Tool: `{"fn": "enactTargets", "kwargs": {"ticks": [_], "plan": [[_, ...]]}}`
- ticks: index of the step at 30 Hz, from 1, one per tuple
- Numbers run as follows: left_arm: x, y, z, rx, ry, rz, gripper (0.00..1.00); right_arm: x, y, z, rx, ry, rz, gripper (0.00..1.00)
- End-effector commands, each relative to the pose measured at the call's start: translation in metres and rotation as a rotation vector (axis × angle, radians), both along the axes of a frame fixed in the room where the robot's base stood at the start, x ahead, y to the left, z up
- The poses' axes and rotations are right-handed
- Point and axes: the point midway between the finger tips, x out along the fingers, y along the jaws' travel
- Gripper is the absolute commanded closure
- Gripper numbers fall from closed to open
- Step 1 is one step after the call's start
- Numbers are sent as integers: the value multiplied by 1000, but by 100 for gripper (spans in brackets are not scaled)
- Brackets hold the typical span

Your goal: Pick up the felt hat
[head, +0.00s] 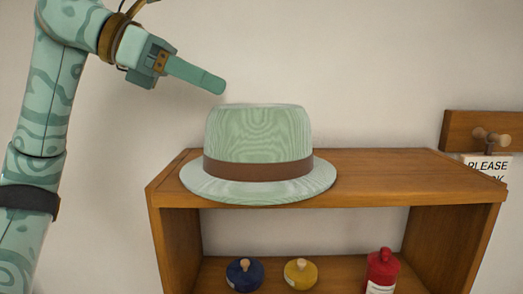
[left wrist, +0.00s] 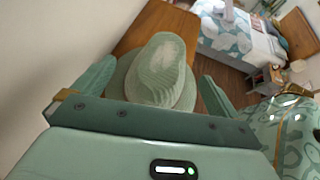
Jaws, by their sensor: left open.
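The felt hat (head: 258,135) is pale green with a brown band. It sits upright, brim down, on the left part of the wooden shelf's top. My left gripper (head: 222,84) is above the crown and a little to its left in the head view, apart from it as far as I can tell. In the left wrist view the hat (left wrist: 158,70) shows between the two spread fingers of my left gripper (left wrist: 150,85), which is open and empty. My right gripper is in neither view.
The wooden shelf (head: 410,170) has free top surface to the right of the hat. Below stand a blue pot (head: 244,275), a yellow pot (head: 300,273) and a red bottle (head: 382,270). A peg rail (head: 460,130) with a sign is at right. A bed (left wrist: 245,38) shows beyond.

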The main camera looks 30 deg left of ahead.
Motion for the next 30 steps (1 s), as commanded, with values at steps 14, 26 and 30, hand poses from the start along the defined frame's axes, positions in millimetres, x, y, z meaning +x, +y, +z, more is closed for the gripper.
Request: {"fn": "enactTargets", "kwargs": {"ticks": [14, 26, 30], "plan": [[28, -43, -30, -1, 1, -4, 2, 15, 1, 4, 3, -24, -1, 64], [34, -49, -34, -2, 0, 0, 21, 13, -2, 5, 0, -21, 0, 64], [34, -49, -34, -2, 0, 0, 60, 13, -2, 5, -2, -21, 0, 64]]}}
